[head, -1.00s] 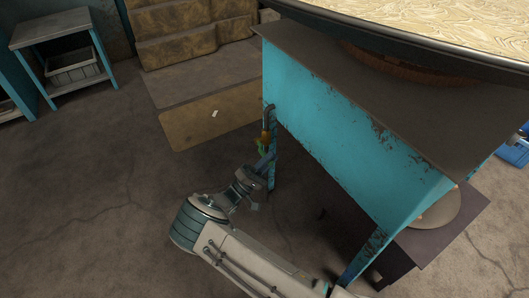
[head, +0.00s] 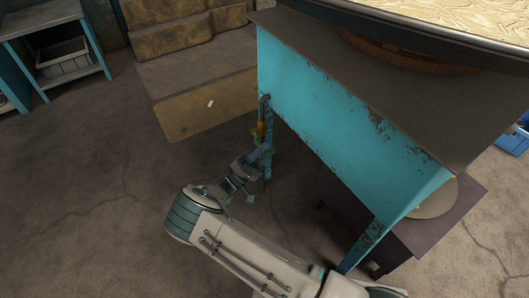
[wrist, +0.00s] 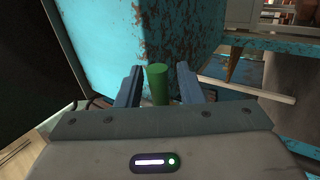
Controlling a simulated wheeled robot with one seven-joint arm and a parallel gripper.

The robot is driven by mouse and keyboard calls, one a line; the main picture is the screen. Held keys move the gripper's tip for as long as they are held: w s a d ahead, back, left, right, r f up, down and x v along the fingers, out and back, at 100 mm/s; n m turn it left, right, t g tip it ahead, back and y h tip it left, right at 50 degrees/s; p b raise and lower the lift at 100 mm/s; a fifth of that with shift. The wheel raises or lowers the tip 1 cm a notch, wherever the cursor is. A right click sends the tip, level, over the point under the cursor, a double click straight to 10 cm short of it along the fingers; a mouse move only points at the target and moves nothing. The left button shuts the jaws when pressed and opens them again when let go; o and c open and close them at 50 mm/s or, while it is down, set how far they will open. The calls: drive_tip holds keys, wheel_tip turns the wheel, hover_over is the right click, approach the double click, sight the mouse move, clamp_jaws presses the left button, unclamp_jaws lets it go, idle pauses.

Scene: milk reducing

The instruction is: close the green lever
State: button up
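The green lever (wrist: 158,84) shows in the wrist view as an upright green cylinder between the two fingers of my gripper (wrist: 157,86). The fingers stand apart on either side of it, with a gap visible on both sides. In the head view, a small bit of the green lever (head: 255,139) shows below an orange-brown valve fitting (head: 261,128) on a pipe at the corner of the turquoise stand. My gripper (head: 257,158) is just below it in that view. Whether a finger touches the lever cannot be told.
The rusty turquoise stand (head: 345,115) carries a large round vat (head: 440,30) and fills the right side. One stand leg is close beside my gripper. Brown steps (head: 205,75) and a small turquoise shelf (head: 40,30) are behind. The floor on the left is clear.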

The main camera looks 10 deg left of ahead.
drive_tip(key=p+v, duration=0.1)
drive_tip(key=v, duration=1.2)
drive_tip(key=shift+s+a+f, duration=0.15)
drive_tip(key=shift+s+a, duration=0.1)
